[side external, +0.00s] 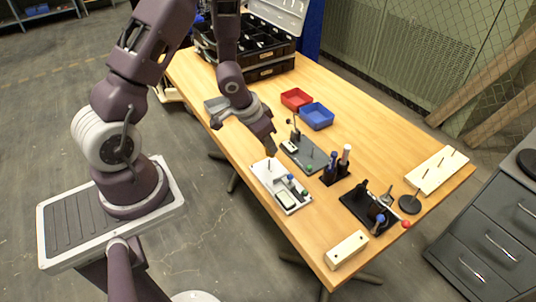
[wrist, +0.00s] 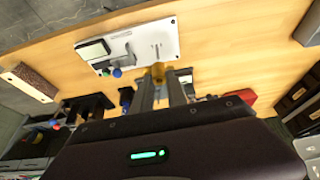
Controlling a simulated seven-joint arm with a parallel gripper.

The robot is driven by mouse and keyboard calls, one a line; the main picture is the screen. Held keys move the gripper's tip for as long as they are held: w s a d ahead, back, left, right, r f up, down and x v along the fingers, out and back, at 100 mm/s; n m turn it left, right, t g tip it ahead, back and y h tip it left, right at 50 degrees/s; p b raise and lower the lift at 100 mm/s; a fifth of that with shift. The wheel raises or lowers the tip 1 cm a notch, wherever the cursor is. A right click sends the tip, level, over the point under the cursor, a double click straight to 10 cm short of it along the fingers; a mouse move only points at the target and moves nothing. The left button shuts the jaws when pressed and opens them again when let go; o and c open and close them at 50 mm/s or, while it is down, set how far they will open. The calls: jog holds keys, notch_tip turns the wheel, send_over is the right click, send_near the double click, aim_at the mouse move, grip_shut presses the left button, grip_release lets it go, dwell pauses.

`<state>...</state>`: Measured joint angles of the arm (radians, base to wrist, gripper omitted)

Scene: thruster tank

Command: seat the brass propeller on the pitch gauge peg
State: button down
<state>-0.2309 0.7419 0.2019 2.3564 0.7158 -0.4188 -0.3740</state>
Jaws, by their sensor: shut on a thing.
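My gripper (wrist: 162,84) is shut on a small brass piece, the propeller (wrist: 158,72), at its fingertips. The fingers hide much of its shape. In the side view my gripper (side external: 270,146) is above the far end of a white plate (side external: 262,177). The plate carries a thin upright peg (side external: 268,166), a pale block and green and blue knobs. This looks like the pitch gauge. In the wrist view the white plate (wrist: 168,28) and its peg (wrist: 156,50) are just beyond the brass piece. The propeller appears apart from the peg, though its height above it is unclear.
A grey plate (side external: 303,153) with another peg stands right of the white plate. Nearby are a dark holder (side external: 335,174), a black stand (side external: 362,207), red (side external: 296,98) and blue (side external: 317,116) bins, and a pale block (side external: 346,250). The table's left front is clear.

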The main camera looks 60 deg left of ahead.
notch_tip(320, 180, up, 3)
jog(key=shift+r, duration=0.15)
jog(key=shift+w+d+f, duration=0.5)
jog(key=shift+w+f, duration=0.2)
jog(key=shift+w, duration=1.7)
jog(key=shift+w+d+f, duration=0.45)
jog(key=shift+w+f, duration=0.3)
jog(key=shift+w, duration=1.6)
jog(key=shift+w+d+f, duration=0.5)
jog(key=shift+w+f, duration=0.2)
jog(key=shift+w, duration=1.7)
jog(key=shift+f, duration=0.4)
jog(key=shift+f, duration=0.4)
jog(key=shift+f, duration=0.55)
